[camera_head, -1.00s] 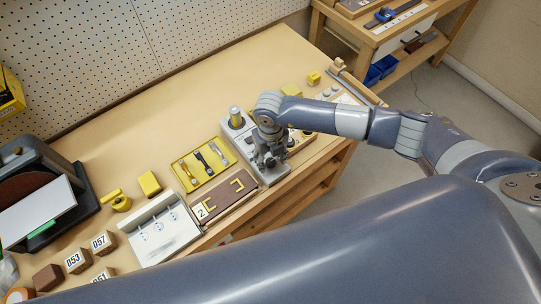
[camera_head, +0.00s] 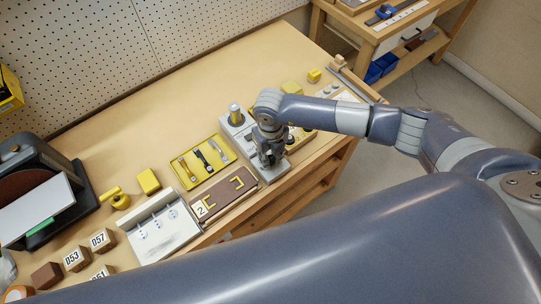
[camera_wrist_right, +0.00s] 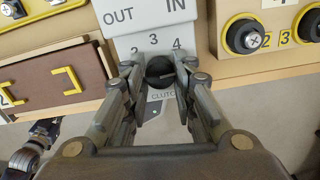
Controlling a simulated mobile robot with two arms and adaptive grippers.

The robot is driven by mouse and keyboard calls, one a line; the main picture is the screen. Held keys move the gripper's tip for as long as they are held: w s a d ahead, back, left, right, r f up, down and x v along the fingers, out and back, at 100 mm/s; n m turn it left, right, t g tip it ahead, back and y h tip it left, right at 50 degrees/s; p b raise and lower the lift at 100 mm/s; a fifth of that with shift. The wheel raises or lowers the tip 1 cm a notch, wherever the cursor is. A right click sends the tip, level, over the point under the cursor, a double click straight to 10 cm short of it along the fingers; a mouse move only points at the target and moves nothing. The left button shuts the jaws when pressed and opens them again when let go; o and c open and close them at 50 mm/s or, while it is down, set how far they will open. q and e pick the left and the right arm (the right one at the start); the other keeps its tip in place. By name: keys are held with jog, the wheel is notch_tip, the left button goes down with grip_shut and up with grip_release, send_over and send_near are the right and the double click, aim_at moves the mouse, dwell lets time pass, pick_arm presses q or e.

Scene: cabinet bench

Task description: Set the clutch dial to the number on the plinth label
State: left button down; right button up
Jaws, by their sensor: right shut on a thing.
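The clutch dial (camera_wrist_right: 160,70) is a dark round knob on the grey front of a machine, under the numbers 2, 3 and 4 and above the word CLUTCH. My right gripper (camera_wrist_right: 165,76) is shut on the dial, one finger at each side. A pale mark shows on the dial, but the number it points to is unclear. In the head view my right gripper (camera_head: 270,158) hides the dial at the front of the grey machine (camera_head: 232,128). A white label with a 2 (camera_head: 200,209) is at the left end of a brown board.
The brown board (camera_head: 225,194) with yellow brackets and a yellow tray of tools (camera_head: 184,177) are left of the machine. A panel with black knobs (camera_wrist_right: 243,37) is close on its right. Numbered blocks (camera_head: 74,258) stand at the far left.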

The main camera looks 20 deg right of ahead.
aim_at(270, 159)
jog(key=n+b, duration=0.1)
jog(key=b, duration=0.1)
jog(key=n+b, duration=0.4)
jog(key=shift+f, duration=0.25)
jog(key=n+b, duration=0.2)
jog(key=shift+r+n, duration=0.1)
jog(key=shift+n, duration=0.2)
jog(key=shift+r+n+b, duration=0.15)
jog(key=shift+n+b, duration=0.15)
jog(key=shift+b, duration=0.15)
jog(key=o, duration=1.1)
notch_tip(270, 159, up, 12)
jog(key=shift+r, duration=0.1)
